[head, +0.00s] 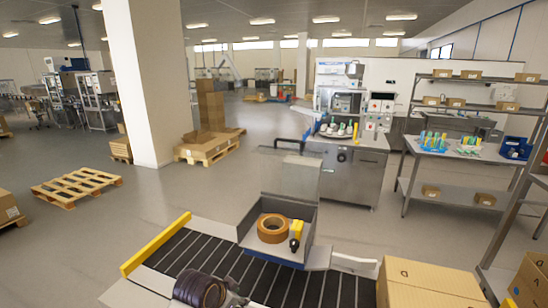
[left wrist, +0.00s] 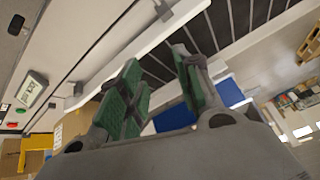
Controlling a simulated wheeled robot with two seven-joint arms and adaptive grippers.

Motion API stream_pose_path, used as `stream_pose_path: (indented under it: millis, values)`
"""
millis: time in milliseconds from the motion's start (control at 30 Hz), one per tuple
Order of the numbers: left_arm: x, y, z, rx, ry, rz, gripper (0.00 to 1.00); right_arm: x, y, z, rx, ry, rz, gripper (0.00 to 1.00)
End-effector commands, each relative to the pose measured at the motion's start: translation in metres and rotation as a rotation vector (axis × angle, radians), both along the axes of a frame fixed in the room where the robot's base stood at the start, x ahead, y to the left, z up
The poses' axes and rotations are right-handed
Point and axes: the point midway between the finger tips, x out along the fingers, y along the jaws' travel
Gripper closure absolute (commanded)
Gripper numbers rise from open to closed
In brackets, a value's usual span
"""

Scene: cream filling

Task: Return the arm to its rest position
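My left gripper (left wrist: 160,85) shows in the left wrist view. Its two green-padded fingers stand apart with nothing held between them. Beyond the fingertips are a pale rail and the dark slatted conveyor (left wrist: 240,25). In the head view, a dark rounded part at the bottom edge looks like a piece of my arm; no gripper fingers can be made out there. My right gripper is not in either view.
Cardboard boxes (head: 425,280) stand at bottom right. A steel machine (head: 350,172) and shelving (head: 465,190) stand beyond. Floor at left is mostly free around a pallet (head: 77,186).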

Motion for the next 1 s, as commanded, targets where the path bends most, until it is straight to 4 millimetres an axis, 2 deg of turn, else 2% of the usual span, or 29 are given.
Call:
stream_pose_path:
  millis: [133, 500, 800, 1000]
  values:
    - [-0.026, 0.014, -0.016, -0.012, 0.042, 0.068, 0.66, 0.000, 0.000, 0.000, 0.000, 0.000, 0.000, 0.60]
    - [-0.091, 0.050, -0.044, -0.029, 0.135, 0.245, 0.66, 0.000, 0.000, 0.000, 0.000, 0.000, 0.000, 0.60]
    - [-0.144, 0.079, -0.057, -0.027, 0.203, 0.387, 0.66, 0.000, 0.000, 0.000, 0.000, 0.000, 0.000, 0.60]
    - [-0.168, 0.093, -0.060, -0.021, 0.229, 0.452, 0.66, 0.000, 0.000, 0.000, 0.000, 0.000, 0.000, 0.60]
